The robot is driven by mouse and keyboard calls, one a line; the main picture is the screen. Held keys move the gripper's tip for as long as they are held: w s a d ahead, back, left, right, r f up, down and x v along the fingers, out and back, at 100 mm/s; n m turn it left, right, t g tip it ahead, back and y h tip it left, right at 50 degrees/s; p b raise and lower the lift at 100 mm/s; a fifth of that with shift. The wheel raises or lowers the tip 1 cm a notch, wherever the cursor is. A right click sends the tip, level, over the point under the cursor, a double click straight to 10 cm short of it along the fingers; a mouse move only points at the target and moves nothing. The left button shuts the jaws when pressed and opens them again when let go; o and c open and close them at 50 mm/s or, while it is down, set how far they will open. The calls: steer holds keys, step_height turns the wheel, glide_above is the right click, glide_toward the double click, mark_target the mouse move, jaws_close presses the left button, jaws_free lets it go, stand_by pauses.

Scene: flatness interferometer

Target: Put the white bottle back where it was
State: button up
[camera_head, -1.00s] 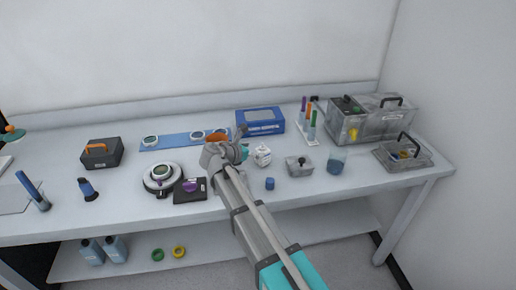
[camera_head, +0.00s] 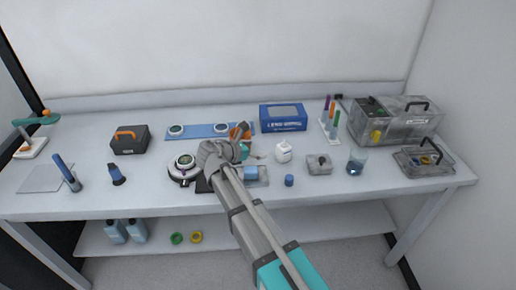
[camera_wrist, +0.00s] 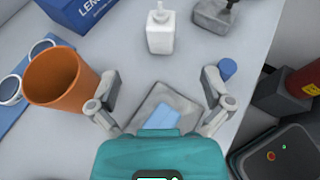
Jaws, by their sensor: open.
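The white bottle (camera_head: 283,152) stands upright on the bench, right of my gripper (camera_head: 238,150) in the head view. In the wrist view the bottle (camera_wrist: 160,32) is at the top centre, beyond the fingertips, with its pump-like top visible. My gripper (camera_wrist: 160,82) is open, with nothing between its fingers, and does not touch the bottle. A grey pad with a blue piece on it (camera_wrist: 160,117) lies beneath the gripper, partly hidden by it.
An orange cup (camera_wrist: 60,80) stands close to the left finger. A small blue cap (camera_head: 289,180) and a grey weighted block (camera_head: 319,164) are near the bottle. A blue box (camera_head: 284,117) stands behind it, a beaker (camera_head: 357,161) to the right.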

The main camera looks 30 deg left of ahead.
stand_by(0.7)
